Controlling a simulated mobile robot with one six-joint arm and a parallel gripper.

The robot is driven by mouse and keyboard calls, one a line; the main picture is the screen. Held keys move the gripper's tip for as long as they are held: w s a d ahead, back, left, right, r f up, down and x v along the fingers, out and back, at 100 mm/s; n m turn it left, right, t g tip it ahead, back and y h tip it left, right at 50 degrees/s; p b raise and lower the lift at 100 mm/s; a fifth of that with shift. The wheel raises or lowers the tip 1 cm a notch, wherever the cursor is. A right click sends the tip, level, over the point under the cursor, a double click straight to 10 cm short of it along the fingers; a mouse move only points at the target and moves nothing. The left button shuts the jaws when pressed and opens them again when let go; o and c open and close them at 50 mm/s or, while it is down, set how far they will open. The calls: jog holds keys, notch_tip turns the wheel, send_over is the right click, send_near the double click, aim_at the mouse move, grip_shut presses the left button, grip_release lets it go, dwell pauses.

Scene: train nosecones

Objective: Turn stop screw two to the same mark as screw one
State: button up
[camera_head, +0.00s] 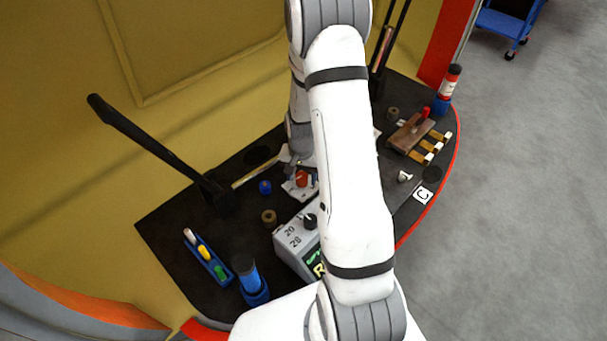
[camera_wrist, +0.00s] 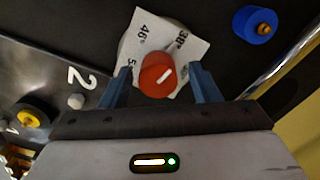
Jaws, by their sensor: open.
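The plate shows "46°" and "38°"; another number is partly covered. A large "2" is printed on the dark panel beside it. My gripper (camera_wrist: 160,71) is open, with one blue-grey finger on each side of the knob; contact cannot be told. In the head view the red knob (camera_head: 302,179) shows just below my wrist. I cannot make out a matching screw one dial.
In the head view, a grey box with a black knob (camera_head: 296,240) stands close in front. A black lever (camera_head: 150,145) rises at left.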

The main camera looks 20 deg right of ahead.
jog(key=shift+c, duration=0.2)
jog(key=c, duration=1)
jog(key=shift+o, duration=0.2)
jog(key=shift+f+m+b, duration=0.1)
jog(key=shift+m+b, duration=0.2)
jog(key=shift+b, duration=0.1)
jog(key=o, duration=1)
